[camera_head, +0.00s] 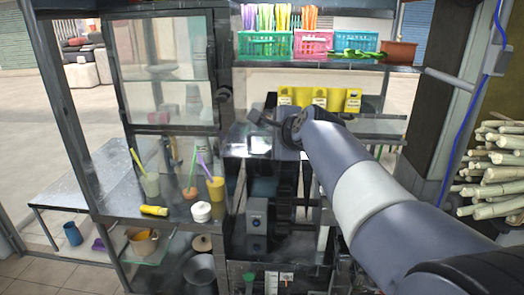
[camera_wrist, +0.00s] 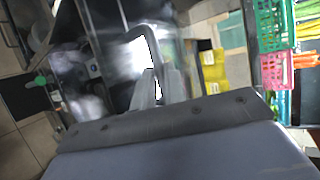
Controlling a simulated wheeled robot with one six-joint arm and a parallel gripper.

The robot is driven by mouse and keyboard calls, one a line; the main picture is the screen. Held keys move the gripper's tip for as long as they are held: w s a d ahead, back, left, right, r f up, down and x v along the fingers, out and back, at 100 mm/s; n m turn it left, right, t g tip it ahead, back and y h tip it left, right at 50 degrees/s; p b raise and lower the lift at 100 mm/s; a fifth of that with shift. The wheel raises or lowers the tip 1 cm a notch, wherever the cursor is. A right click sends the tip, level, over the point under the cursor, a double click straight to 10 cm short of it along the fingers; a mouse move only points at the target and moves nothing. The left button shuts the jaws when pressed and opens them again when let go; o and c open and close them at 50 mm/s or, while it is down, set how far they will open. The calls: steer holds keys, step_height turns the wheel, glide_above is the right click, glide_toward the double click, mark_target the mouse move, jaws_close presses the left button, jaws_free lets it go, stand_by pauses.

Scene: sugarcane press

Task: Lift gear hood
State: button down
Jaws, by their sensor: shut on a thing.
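The gear hood (camera_head: 247,141) is a shiny, partly see-through cover on top of the dark press in the middle of the head view. My arm reaches in from the lower right, and my gripper (camera_head: 258,118) is at the hood's upper edge, small and dark there. In the wrist view, my gripper's fingers (camera_wrist: 152,92) are shut on a grey curved handle (camera_wrist: 148,42) of the gear hood (camera_wrist: 105,62). The hood looks blurred and glossy in that view. The exact contact between fingers and handle is partly hidden.
Colored baskets (camera_head: 265,43) fill the shelf above. Yellow containers (camera_head: 319,98) stand behind the press. Sugarcane (camera_head: 495,175) is stacked at right.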

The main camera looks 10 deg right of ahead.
steer(key=shift+w+d+r, duration=0.15)
steer(key=shift+w+r, duration=0.2)
steer(key=shift+r, duration=0.05)
steer(key=c, duration=1.6)
jaws_free()
steer(key=shift+w+f, duration=0.1)
steer(key=shift+o, duration=0.6)
steer(key=b+v, duration=0.1)
steer(key=v, duration=1)
steer(key=shift+b, duration=0.4)
steer(key=shift+w, duration=0.15)
steer(key=p+x, duration=0.2)
steer(key=x, duration=0.8)
steer(key=shift+w, duration=0.25)
steer(key=shift+f, duration=0.2)
